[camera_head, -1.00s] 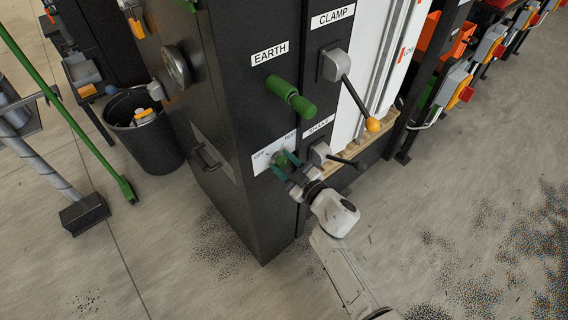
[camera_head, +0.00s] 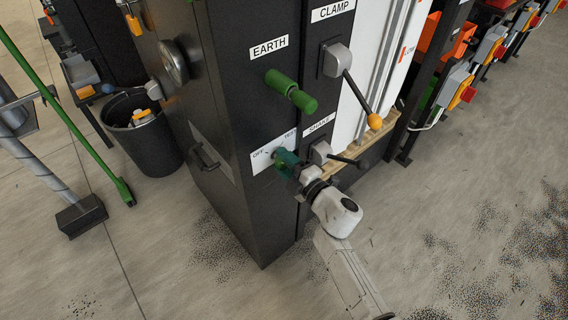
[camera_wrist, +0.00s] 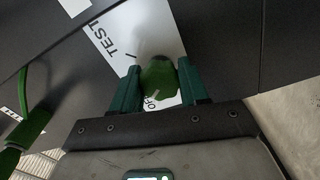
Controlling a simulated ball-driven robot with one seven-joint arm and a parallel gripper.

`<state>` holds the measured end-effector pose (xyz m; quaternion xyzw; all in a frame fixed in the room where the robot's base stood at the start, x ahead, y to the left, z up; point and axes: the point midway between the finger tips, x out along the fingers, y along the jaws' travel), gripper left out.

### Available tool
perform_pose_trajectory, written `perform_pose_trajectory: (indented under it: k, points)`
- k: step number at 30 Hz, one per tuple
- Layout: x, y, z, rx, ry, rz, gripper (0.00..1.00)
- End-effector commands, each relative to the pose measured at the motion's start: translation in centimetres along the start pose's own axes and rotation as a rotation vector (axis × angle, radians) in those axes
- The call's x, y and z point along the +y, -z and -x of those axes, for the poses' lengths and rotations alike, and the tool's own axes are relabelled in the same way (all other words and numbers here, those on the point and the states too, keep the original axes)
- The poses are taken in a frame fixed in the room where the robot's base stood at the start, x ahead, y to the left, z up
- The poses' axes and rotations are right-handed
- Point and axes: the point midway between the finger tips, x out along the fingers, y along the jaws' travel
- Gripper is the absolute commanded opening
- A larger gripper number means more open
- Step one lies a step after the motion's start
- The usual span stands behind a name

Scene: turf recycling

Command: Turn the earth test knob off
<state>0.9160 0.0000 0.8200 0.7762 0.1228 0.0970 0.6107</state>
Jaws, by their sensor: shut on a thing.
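The earth test knob (camera_wrist: 158,84) is a small green knob on a white plate (camera_wrist: 152,30) marked TEST and OFF. In the wrist view it sits between the two green fingers of my gripper (camera_wrist: 158,88), which is shut on it. In the head view my gripper (camera_head: 286,166) is at the plate (camera_head: 262,162) on the black cabinet, below the EARTH label, and its fingers hide most of the knob. Which marking the knob points at I cannot tell.
Above is a green EARTH handle (camera_head: 291,92). To the right are the CLAMP lever (camera_head: 358,95) with an orange ball and the black SHAKE lever (camera_head: 340,158), close to my gripper. A black bin (camera_head: 147,140) stands left.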

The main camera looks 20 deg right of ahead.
Motion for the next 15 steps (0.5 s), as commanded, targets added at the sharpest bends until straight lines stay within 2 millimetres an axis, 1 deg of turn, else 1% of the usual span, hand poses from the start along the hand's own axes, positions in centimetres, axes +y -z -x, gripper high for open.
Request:
perform_pose_trajectory:
  k: [1, 6, 15]
  points:
    - [-0.33, -0.13, 0.1, -0.004, 0.004, 0.023, 0.14]
    - [-0.27, -0.12, 0.11, -0.004, 0.003, 0.091, 0.14]
    - [-0.23, -0.1, 0.11, -0.003, 0.004, 0.139, 0.14]
